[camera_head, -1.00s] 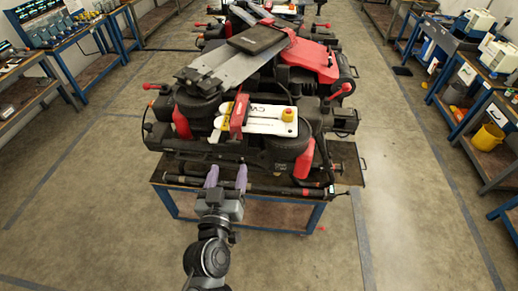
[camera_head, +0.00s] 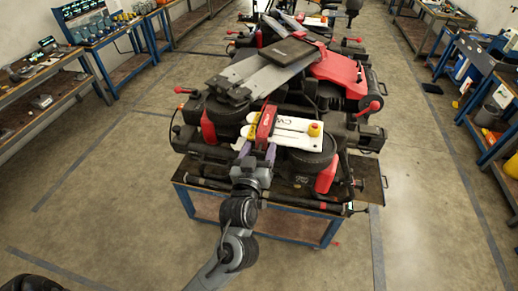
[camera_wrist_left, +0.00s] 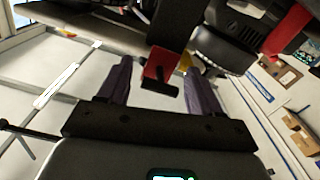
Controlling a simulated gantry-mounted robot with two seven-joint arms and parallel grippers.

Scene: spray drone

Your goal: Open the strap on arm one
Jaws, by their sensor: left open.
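The spray drone (camera_head: 285,80) lies on a table with its arms folded. A red strap (camera_head: 265,122) crosses a white arm marked with dark letters (camera_head: 292,124) at the drone's near side. My left gripper (camera_head: 258,154) is at the near end of this strap, with its purple-grey fingers pointing at it. In the left wrist view, a red tab with a dark end (camera_wrist_left: 160,72) hangs below a dark band (camera_wrist_left: 174,25). The open left fingers (camera_wrist_left: 157,80) stand on either side of the tab, with gaps showing. My right gripper is not in view.
The blue-framed table (camera_head: 270,218) has dark bars along its near edge. Benches with equipment line both walls. The floor around the table is clear.

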